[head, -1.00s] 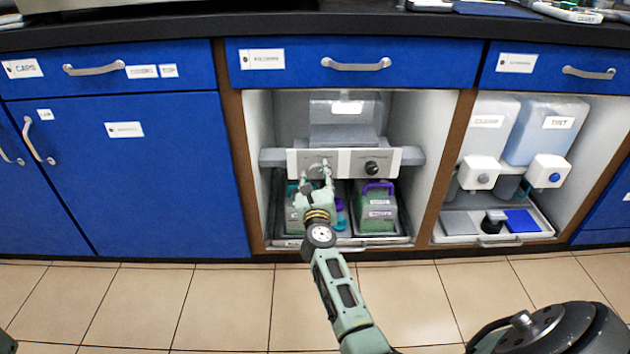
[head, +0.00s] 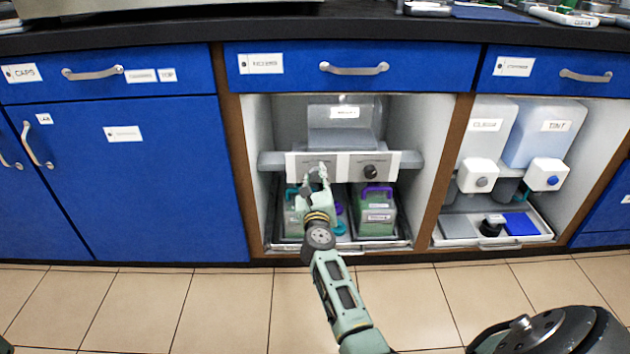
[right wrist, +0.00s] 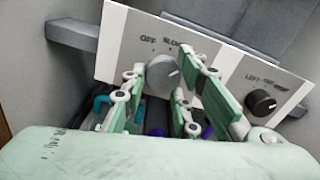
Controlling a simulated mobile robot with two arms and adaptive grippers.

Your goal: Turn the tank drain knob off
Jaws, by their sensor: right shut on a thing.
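A grey round knob (right wrist: 160,76) sits on the left part of a white control panel (head: 335,175) inside the open middle cabinet. In the right wrist view, "OFF" is printed to the upper left of this knob, with another, partly hidden word beside it. The knob's pale mark points to the right, away from "OFF". My right gripper (right wrist: 166,72) is shut on the grey knob, one finger on each side. In the head view the gripper (head: 314,177) covers most of that knob. My left gripper is not in view.
A black knob (head: 370,171) is on the panel's right part. A clear tank (head: 343,125) is above the panel. A green container (head: 375,212) with a purple handle stands below. Two dispensers with white valve boxes (head: 478,176) fill the right bay. Brown dividers (head: 448,165) flank the opening.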

